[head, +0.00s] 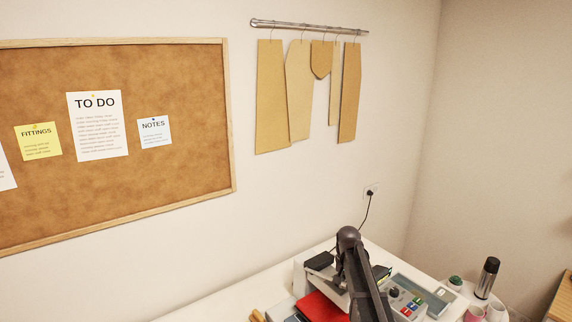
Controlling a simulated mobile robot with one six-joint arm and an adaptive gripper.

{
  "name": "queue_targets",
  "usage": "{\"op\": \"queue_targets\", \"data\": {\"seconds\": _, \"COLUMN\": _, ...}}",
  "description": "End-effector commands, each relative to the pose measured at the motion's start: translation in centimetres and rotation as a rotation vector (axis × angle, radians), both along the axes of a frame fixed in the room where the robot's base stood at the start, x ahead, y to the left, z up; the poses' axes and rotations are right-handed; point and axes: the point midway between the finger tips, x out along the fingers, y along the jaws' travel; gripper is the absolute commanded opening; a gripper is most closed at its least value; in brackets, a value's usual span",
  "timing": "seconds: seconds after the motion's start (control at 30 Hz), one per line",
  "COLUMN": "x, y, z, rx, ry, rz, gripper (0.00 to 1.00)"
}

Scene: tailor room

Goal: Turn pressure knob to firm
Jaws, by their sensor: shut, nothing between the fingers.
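A pale press-like machine stands on the white table at the bottom of the head view. Its grey control panel (408,293) carries a small dark round knob (394,292), several coloured buttons and a small display. The knob is the likeliest pressure knob, but its labels and pointer are too small to read. A dark arm link, which looks like mine, rises in front of the machine and hides part of it. My gripper cannot be made out in this view.
A red cloth (318,307) lies left of the dark link. Right of the panel are a green-topped object (455,281), a dark-capped flask (487,277), a pink cup (474,313) and a white cup (496,312). A black cord (367,208) runs to the wall socket. The table's left part (225,302) looks clear.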

Motion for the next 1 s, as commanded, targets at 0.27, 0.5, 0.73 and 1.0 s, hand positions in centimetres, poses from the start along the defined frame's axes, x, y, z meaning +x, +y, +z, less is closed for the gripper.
{"op": "queue_targets", "data": {"seconds": 0.27, "x": 0.01, "y": 0.01, "z": 0.02, "rx": 0.000, "ry": 0.000, "rz": 0.000, "gripper": 0.00}}
{"op": "queue_targets", "data": {"seconds": 0.5, "x": 0.18, "y": 0.01, "z": 0.02, "rx": 0.000, "ry": 0.000, "rz": 0.000, "gripper": 0.00}}
{"op": "queue_targets", "data": {"seconds": 0.73, "x": 0.38, "y": 0.00, "z": 0.02, "rx": 0.000, "ry": 0.000, "rz": 0.000, "gripper": 0.00}}
{"op": "queue_targets", "data": {"seconds": 1.0, "x": 0.65, "y": 0.01, "z": 0.02, "rx": 0.000, "ry": -0.001, "rz": 0.000, "gripper": 0.00}}
